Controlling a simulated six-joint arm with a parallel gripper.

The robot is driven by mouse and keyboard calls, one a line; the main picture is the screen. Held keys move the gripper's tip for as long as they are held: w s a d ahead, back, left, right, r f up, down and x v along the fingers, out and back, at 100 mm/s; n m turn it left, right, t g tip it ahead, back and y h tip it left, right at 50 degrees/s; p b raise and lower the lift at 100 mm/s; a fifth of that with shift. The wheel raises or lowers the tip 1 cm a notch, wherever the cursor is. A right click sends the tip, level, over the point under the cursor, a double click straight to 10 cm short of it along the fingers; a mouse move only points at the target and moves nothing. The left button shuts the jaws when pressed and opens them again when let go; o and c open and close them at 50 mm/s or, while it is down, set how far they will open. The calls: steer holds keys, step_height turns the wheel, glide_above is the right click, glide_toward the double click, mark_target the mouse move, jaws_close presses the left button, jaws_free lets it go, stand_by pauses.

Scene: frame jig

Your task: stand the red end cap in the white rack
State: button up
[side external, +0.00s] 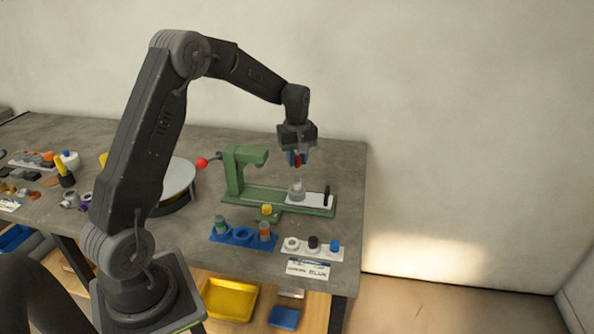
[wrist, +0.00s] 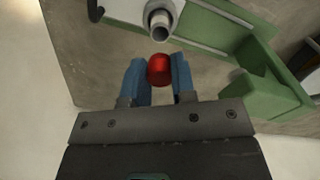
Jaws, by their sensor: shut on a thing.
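My gripper (side external: 297,160) is shut on the red end cap (wrist: 160,70), which sits between the blue fingertips in the wrist view. In the side view the cap shows only as a small red patch between the fingers, above the green jig. The white rack (side external: 324,252) lies near the table's front right, below and in front of my gripper. It holds a white ring-like part (side external: 291,243), a black part (side external: 313,242) and a blue part (side external: 334,245) in a row.
The green frame jig (side external: 234,172) stands behind, with a grey stepped post (side external: 296,190) on its white plate, also in the wrist view (wrist: 160,22). A blue rack (side external: 230,236) with several parts is left of the white rack. A red ball knob (side external: 202,163) sticks out left of the jig.

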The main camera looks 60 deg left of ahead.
mark_target(297, 158)
steer(key=shift+r, duration=3.5)
steer(key=shift+d+f, duration=0.1)
steer(key=s+d+f+m, duration=0.2)
steer(key=s+d+f, duration=0.1)
steer(key=d+f, duration=0.1)
steer(key=s+d+f+m, duration=0.2)
steer(key=s+d+f, duration=0.2)
steer(key=d+f, duration=0.1)
steer(key=s+d+f+m, duration=0.2)
steer(key=s+d+f, duration=0.1)
steer(key=d+f, duration=0.1)
steer(key=shift+s+d+f, duration=0.35)
steer(key=shift+s+d, duration=0.05)
steer(key=shift+d, duration=0.1)
steer(key=shift+f, duration=1.6)
steer(key=shift+f, duration=0.1)
steer(key=shift+f, duration=0.6)
